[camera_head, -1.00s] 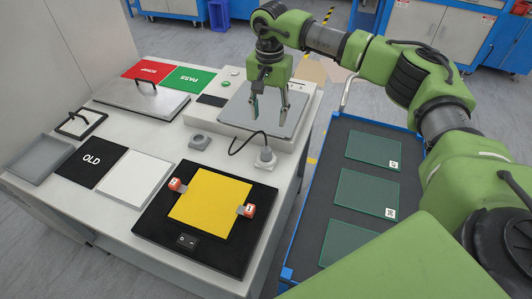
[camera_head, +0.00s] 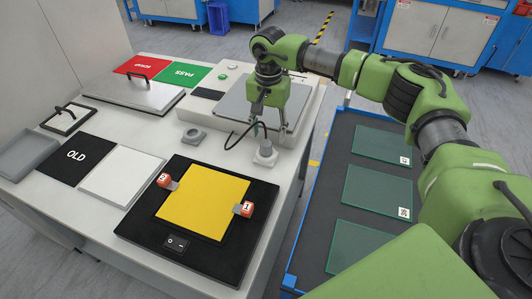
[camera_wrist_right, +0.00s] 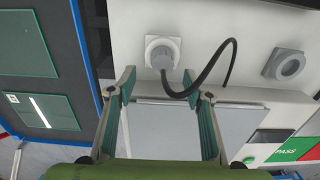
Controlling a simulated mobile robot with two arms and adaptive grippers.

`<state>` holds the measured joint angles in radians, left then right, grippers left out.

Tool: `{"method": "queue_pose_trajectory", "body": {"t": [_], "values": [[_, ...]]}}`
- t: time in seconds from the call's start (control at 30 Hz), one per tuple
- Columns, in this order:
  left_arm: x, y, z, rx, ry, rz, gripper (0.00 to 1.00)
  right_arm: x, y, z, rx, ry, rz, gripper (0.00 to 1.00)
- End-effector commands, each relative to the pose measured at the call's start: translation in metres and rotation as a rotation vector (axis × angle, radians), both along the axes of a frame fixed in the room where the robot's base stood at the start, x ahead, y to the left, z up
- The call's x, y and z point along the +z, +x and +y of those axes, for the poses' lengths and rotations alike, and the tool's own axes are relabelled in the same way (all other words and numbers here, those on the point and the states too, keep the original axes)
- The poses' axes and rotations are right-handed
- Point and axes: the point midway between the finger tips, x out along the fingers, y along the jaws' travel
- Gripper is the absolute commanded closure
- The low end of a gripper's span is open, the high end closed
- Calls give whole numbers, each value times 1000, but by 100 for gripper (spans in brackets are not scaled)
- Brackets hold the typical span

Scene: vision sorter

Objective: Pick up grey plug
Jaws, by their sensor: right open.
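The grey plug (camera_head: 264,148) stands on its light square base at the right side of the table, with a black cable leaving it to the left. In the right wrist view the plug (camera_wrist_right: 163,58) is beyond the fingertips, roughly between them. My right gripper (camera_head: 270,130) is open above and just behind the plug, fingers pointing down. It also shows open and empty in the right wrist view (camera_wrist_right: 165,85). I cannot tell whether a finger touches the plug. My left gripper is not in view.
An empty grey round socket (camera_head: 196,137) sits left of the plug. A black board with a yellow pad (camera_head: 203,203) and two orange-red clips lies in front. A grey plate (camera_head: 262,98) lies behind. A dark cart with green glass panels (camera_head: 378,194) stands right.

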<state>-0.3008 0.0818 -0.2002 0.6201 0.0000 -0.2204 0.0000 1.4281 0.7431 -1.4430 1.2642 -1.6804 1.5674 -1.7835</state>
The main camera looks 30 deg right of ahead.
Motion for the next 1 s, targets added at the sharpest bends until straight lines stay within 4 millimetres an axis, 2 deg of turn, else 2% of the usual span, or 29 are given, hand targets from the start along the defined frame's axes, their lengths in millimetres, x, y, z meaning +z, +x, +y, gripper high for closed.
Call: {"method": "queue_pose_trajectory", "body": {"t": [0.2,0.3,0.53,0.57,0.73,1.0], "values": [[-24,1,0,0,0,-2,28,-36,-1,8,2,-1,3,53],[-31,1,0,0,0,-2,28,-47,-1,7,1,0,1,53],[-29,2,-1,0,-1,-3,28,-47,-1,7,0,0,1,53],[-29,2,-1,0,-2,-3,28,-47,-1,7,0,0,1,56],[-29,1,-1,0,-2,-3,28,-47,-1,7,0,0,1,100],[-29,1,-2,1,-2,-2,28,-47,-1,7,0,-1,2,100]]}}
